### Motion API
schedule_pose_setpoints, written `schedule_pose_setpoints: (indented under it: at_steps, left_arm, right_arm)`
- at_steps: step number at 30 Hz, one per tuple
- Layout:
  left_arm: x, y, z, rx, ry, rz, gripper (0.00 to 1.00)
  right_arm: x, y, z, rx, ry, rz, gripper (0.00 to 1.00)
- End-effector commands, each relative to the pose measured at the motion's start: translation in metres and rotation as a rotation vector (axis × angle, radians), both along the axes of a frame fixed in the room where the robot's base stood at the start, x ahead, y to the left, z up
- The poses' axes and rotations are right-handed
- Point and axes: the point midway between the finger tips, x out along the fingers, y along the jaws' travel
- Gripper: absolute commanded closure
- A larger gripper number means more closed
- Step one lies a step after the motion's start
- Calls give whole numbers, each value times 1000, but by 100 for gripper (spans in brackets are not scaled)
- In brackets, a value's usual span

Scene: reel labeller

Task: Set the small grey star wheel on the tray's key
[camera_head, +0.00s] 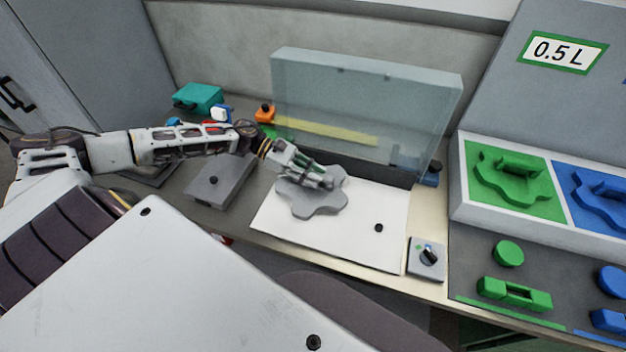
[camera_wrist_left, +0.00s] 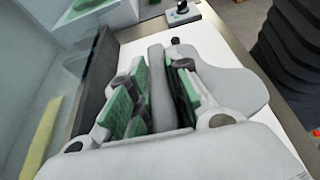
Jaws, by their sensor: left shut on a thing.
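The grey star wheel (camera_head: 312,205) is a flat lobed plate with an upright grip bar. It is over the left part of a white panel (camera_head: 350,245); I cannot tell whether it touches it. My left gripper (camera_head: 322,182) is shut on the bar, which shows between the green finger pads in the left wrist view (camera_wrist_left: 157,85). A lobe of the wheel (camera_wrist_left: 235,88) spreads to the right there. A short dark peg (camera_head: 379,228) stands on the white panel, right of the wheel, and also shows in the wrist view (camera_wrist_left: 175,41). My right gripper is out of view.
A clear upright guard (camera_head: 365,105) stands behind the panel. A grey plate with a dark knob (camera_head: 220,182) lies to the left. A switch box (camera_head: 427,260) sits at the right corner. Green (camera_head: 515,180) and blue (camera_head: 597,195) wheel-shaped parts are on the right.

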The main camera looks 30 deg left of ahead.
Motion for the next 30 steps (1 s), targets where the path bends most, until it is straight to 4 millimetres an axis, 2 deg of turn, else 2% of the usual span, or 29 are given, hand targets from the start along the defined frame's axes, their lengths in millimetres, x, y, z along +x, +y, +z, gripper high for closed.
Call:
schedule_pose_setpoints:
  at_steps: [9, 27, 28, 30]
  left_arm:
    - [1, 0, -23, -2, -2, 1, 100]
    - [1, 0, -31, -2, -1, 1, 100]
    - [0, 0, -31, 0, 1, 0, 77]
    - [0, 0, -31, -1, 1, 0, 68]
  right_arm:
    - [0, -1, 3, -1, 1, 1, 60]
    - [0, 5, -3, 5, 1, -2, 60]
    - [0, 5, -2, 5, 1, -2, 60]
    - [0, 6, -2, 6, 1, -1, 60]
